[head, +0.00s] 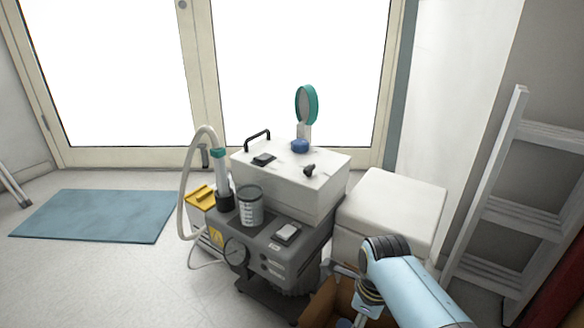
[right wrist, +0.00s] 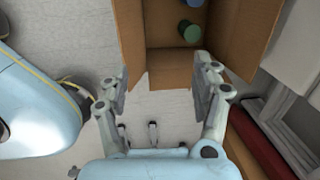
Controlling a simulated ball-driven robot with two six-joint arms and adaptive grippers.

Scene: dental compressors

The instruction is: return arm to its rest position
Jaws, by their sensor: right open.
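My right arm (head: 408,285) comes in from the lower right in the head view. Its gripper hangs low beside the compressor, partly hidden by the arm. In the right wrist view my right gripper (right wrist: 163,82) is open, its fingers spread wide with nothing between them. It is over the near edge of an open cardboard box (right wrist: 168,74), which also shows in the head view (head: 322,302). My left gripper is in neither view.
Inside the box lie a green cylinder (right wrist: 191,33) and a blue object (right wrist: 195,2). The grey compressor (head: 268,250) with a white housing (head: 285,180) stands left of my arm. A white box (head: 392,205) is behind it, a white ladder (head: 490,200) right. Floor near the blue mat (head: 95,217) is clear.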

